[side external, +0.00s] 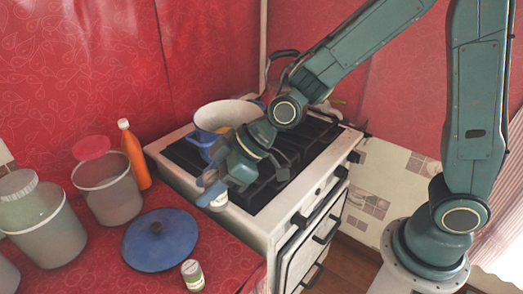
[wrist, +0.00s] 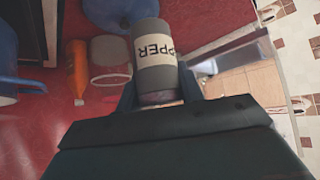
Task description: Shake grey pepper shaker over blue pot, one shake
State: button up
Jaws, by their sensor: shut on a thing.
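My gripper (side external: 212,189) is shut on the grey pepper shaker (side external: 218,203), at the front left corner of the stove in the side view. In the wrist view the shaker (wrist: 155,62) sits between the fingers (wrist: 157,92), its pale label with "PPER" upside down. The fingers hide part of it in the side view, so its exact tilt is hard to tell. The blue pot (side external: 203,139), with a pale inside, stands on the stove behind my gripper, partly hidden by my arm. Its blue side also shows at the left edge of the wrist view (wrist: 7,70). The shaker is apart from the pot.
The white stove (side external: 256,228) adjoins a red counter. A blue lid (side external: 160,254), another small shaker (side external: 193,276), an orange bottle (side external: 134,155) and clear containers (side external: 112,198) stand on the counter. Dark cookware is partly hidden behind my arm.

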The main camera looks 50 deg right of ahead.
jog(key=shift+t+h, duration=0.3)
jog(key=shift+t, duration=0.1)
notch_tip(320, 180, up, 12)
jog(key=shift+f, duration=0.2)
jog(key=w+d+n+t+h, duration=0.2)
jog(key=w+d+t, duration=0.1)
jog(key=w+d, duration=1.95)
jog(key=shift+h, duration=0.3)
jog(key=shift+s+d+f, duration=0.25)
jog(key=shift+s+f, duration=0.1)
jog(key=shift+f, duration=0.55)
jog(key=shift+s+d+f, duration=0.2)
jog(key=shift+s+f, duration=0.1)
jog(key=shift+f, duration=0.55)
jog(key=shift+s+d+f, duration=0.25)
jog(key=shift+s+f, duration=0.1)
jog(key=shift+f, duration=0.55)
jog(key=shift+f+n, duration=0.15)
jog(key=shift+n, duration=0.15)
